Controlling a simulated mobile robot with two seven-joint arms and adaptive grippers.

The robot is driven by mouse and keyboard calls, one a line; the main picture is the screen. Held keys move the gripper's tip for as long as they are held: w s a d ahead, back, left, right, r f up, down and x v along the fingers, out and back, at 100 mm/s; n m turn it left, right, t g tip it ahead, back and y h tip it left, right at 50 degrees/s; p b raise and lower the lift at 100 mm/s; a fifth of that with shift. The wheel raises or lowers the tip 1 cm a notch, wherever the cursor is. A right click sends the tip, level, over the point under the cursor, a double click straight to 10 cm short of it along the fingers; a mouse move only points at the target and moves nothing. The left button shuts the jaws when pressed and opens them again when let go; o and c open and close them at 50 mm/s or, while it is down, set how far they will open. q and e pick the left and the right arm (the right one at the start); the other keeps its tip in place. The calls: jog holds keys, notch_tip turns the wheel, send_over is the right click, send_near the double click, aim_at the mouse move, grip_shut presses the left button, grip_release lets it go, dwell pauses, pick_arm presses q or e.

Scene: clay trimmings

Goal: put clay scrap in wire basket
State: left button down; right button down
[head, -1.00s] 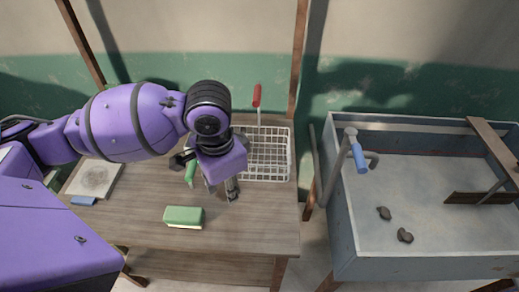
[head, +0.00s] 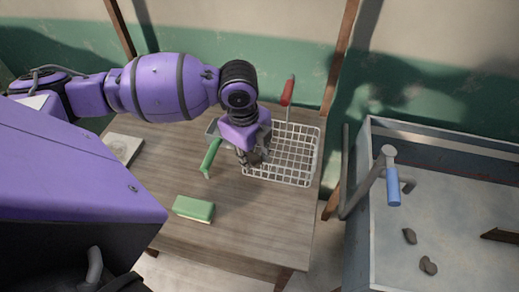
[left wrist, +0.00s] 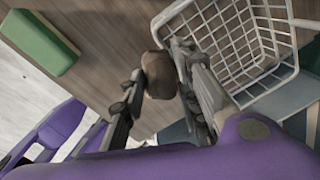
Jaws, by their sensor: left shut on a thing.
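My left gripper (head: 249,160) is shut on a brown lump of clay scrap (left wrist: 158,75), which shows between the fingertips in the left wrist view. In the head view the gripper is at the left edge of the white wire basket (head: 299,150), and the scrap is mostly hidden there. The basket (left wrist: 237,48) lies just right of the held scrap in the left wrist view. No scrap is visible in the basket. Two dark clay scraps (head: 410,236) (head: 428,265) lie in the sink at right. My right gripper is not in view.
A green-handled tool (head: 211,157) is left of the gripper, and a green block (head: 193,208) lies on the wooden table (head: 240,229).

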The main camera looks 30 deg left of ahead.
pick_arm(q)
jog(key=w+a, duration=0.2)
jog(key=w, duration=0.4)
jog(key=f, duration=0.4)
jog(key=w+f, duration=0.1)
jog(key=f, duration=0.1)
jog(key=shift+d+f, duration=0.1)
jog(key=shift+d, duration=0.05)
jog(key=shift+f, duration=0.35)
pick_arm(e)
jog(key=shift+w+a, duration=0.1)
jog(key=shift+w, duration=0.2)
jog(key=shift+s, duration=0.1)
